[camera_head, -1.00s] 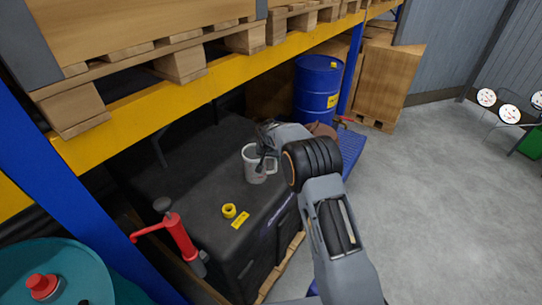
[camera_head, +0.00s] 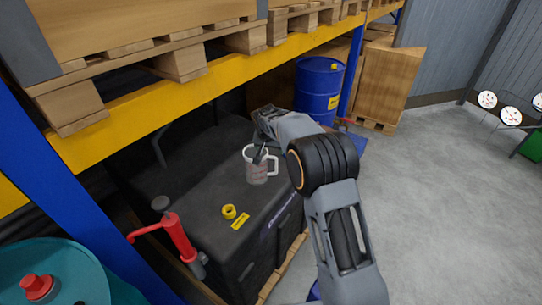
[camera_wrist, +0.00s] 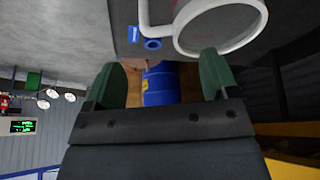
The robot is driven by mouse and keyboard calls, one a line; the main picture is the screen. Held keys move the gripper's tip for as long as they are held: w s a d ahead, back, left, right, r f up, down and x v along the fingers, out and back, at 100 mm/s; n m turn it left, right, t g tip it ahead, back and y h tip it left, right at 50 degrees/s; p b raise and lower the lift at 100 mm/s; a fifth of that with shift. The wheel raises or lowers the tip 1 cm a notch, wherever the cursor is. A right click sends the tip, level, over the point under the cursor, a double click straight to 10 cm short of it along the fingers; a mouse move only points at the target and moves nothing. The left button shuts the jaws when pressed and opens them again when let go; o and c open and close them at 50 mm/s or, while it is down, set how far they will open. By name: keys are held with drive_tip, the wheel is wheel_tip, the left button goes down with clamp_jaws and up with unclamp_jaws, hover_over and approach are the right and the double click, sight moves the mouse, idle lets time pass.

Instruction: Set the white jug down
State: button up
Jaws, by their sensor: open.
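The white jug (camera_head: 256,172) stands upright on the top of a black case (camera_head: 190,195), its handle to the right in the head view. In the wrist view the jug (camera_wrist: 222,45) shows its round rim at the top of the picture, with its handle to the left. My gripper (camera_wrist: 163,72) is open, with its two green fingers apart and nothing between them. The jug lies beyond the fingertips, mostly towards the right finger. In the head view my gripper (camera_head: 263,142) is at the jug's upper rear side; whether it touches the jug cannot be told.
A yellow ring (camera_head: 229,211) and yellow label (camera_head: 240,221) lie nearer on the case. A blue ring (camera_wrist: 152,43) shows by the jug handle. A red pump handle (camera_head: 180,238) stands at left. A yellow shelf beam (camera_head: 160,100) runs overhead; a blue drum (camera_head: 318,88) stands behind.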

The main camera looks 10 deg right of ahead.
drive_tip(key=s+d+r+n, duration=0.1)
drive_tip(key=s+d+r, duration=0.2)
drive_tip(key=s+r, duration=0.45)
drive_tip(key=s+d+r+n, duration=0.1)
drive_tip(key=s+d+r, duration=0.3)
drive_tip(key=s, duration=0.7)
drive_tip(key=s+f+n+y, duration=0.1)
drive_tip(key=s+f, duration=0.1)
drive_tip(key=s, duration=1.5)
drive_tip(key=shift+s+d+f+n+b, duration=0.25)
drive_tip(key=shift+d+n+b, duration=0.1)
drive_tip(key=shift+d, duration=0.1)
drive_tip(key=shift+c, duration=0.3)
